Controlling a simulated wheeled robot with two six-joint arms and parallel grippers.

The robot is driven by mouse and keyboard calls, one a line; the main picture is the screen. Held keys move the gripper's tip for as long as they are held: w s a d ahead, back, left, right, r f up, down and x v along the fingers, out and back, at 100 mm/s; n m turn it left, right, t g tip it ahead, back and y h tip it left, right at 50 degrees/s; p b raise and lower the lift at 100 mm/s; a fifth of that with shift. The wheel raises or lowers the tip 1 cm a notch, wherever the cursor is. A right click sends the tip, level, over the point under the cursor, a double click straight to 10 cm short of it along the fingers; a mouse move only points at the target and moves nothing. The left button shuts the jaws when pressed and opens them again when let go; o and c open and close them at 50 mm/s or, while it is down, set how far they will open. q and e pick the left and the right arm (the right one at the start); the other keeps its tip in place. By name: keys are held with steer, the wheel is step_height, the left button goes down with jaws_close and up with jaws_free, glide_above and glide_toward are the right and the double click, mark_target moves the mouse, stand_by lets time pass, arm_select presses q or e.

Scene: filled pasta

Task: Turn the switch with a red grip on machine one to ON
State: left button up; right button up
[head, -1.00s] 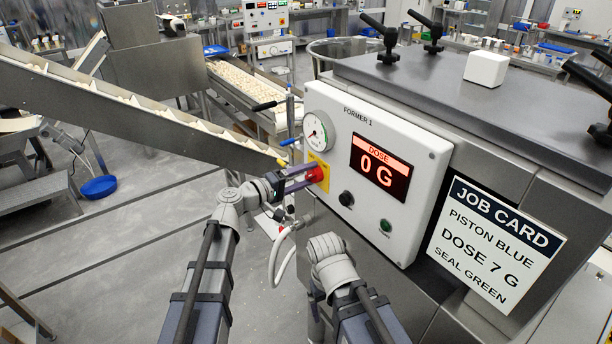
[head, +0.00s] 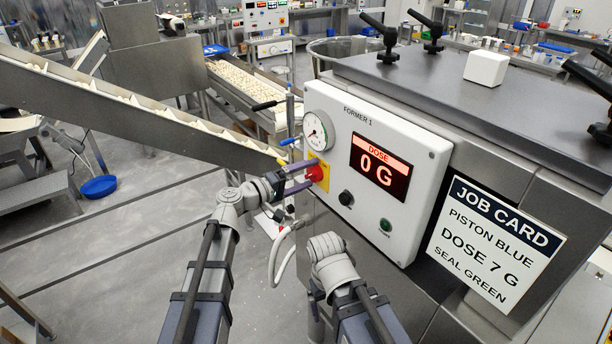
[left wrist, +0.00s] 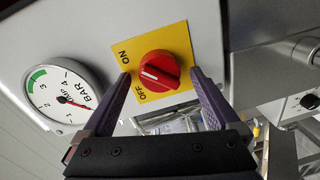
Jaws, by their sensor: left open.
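The switch with the red grip (head: 316,173) sits on a yellow plate (head: 324,187) at the left edge of the panel marked FORMER 1 (head: 425,165). In the left wrist view the red grip (left wrist: 160,70) has a white line on its left half, pointing left between the printed ON and OFF; I cannot tell exactly which it meets. My left gripper (head: 303,175) is open. In the left wrist view its fingers (left wrist: 160,78) stand on either side of the red grip, apart from each other. My right gripper is not visible; only its arm shows.
A pressure gauge (head: 318,131) is just above the switch. A black knob (head: 346,198), a green button (head: 385,225) and a display reading 0 G (head: 380,168) are to its right. A job card (head: 495,243) is farther right. A conveyor (head: 140,115) slopes behind my left arm.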

arm_select(q)
steer(key=v, duration=0.7)
steer(key=shift+s+a, duration=0.25)
steer(key=shift+a, duration=0.1)
steer(key=shift+x, duration=3.95)
